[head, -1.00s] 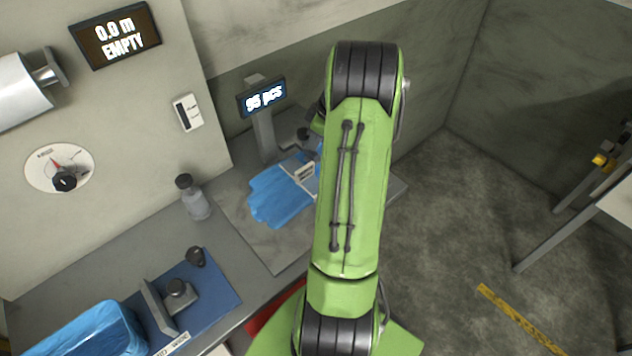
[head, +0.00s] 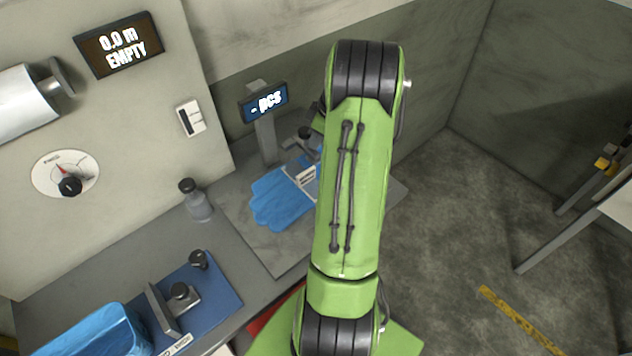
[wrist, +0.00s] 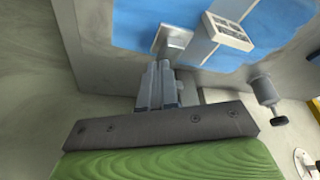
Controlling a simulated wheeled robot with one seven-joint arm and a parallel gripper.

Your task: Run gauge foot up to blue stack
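The blue stack (head: 278,200), a pile of blue gloves, lies on the grey plate of the bench, partly hidden behind my arm. The gauge foot (head: 305,176), a pale labelled block, is at the stack's right side; the wrist view shows it (wrist: 229,31) over blue material. Whether it touches the stack is unclear. The gauge display (head: 264,102) on a post reads "- pcs". In the wrist view my gripper (wrist: 160,66) has its fingers close together, tips beside a small square grey piece (wrist: 173,42). Nothing is clearly held. My arm hides the gripper in the head view.
A blue mat (head: 215,290) with a metal fixture and a blue tray (head: 95,335) are at lower left. The wall carries a dial (head: 66,174) and an "EMPTY" display (head: 118,45).

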